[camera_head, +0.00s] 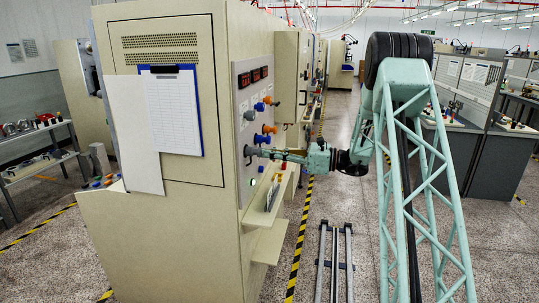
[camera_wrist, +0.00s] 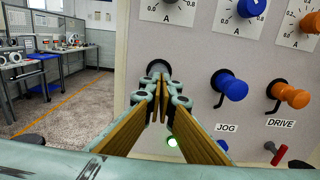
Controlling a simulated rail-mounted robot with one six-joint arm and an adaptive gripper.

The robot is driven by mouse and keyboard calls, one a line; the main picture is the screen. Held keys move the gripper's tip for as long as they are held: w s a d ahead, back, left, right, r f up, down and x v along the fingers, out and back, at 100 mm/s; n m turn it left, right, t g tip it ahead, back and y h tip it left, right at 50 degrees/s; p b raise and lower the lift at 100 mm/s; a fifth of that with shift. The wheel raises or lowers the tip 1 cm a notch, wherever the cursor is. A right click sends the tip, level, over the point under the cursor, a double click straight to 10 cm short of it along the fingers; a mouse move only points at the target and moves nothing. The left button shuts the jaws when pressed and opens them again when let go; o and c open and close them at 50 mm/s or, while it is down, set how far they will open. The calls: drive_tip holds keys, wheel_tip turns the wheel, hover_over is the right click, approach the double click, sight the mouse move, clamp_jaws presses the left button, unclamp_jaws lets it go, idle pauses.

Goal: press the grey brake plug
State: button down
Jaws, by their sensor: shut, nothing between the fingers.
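The grey brake plug (camera_head: 248,151) sticks out of the control panel at the left end of the lower row of plugs. In the wrist view its dark rounded top (camera_wrist: 157,66) shows just beyond the fingertips; the rest is hidden by them. My gripper (camera_head: 264,153) is shut and empty, and points level at the plug. In the wrist view the closed fingertips (camera_wrist: 161,86) line up with the plug. I cannot tell whether they touch it.
Right of the grey plug are a blue plug (camera_wrist: 231,86) labelled JOG and an orange plug (camera_wrist: 292,95) labelled DRIVE. A dial row is above. A green lamp (camera_wrist: 172,141) and a red switch (camera_wrist: 279,154) sit below. A shelf (camera_head: 268,243) juts out lower down.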

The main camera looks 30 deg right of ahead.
drive_tip(key=v, duration=1.4)
idle(0.6)
drive_tip(key=shift+a+r, duration=0.1)
drive_tip(key=s+a+r+n+g, duration=0.3)
drive_tip(key=a, duration=0.5)
drive_tip(key=s+a+r+n+g, duration=0.2)
drive_tip(key=s+a, duration=0.1)
drive_tip(key=a, duration=0.6)
drive_tip(key=s+a+r+n+g+h+b, duration=0.2)
drive_tip(key=s+a+n+g+h, duration=0.3)
drive_tip(key=s+a, duration=0.85)
drive_tip(key=s+a+n+h+b, duration=0.1)
drive_tip(key=s+a+n+h, duration=0.15)
drive_tip(key=s, duration=0.55)
drive_tip(key=s+a+n+h+b, duration=0.1)
drive_tip(key=s+n, duration=0.3)
drive_tip(key=s, duration=0.4)
drive_tip(key=s+a+n+h, duration=0.2)
drive_tip(key=s+n, duration=0.2)
drive_tip(key=s, duration=0.4)
drive_tip(key=s+d+f+n+t+h+b, duration=0.1)
drive_tip(key=s+d+f+n+t+h, duration=0.1)
drive_tip(key=s+n, duration=0.3)
drive_tip(key=shift+s+d+f+t+h+b, duration=0.35)
drive_tip(key=shift+s+d+h, duration=0.3)
drive_tip(key=shift+s, duration=1.4)
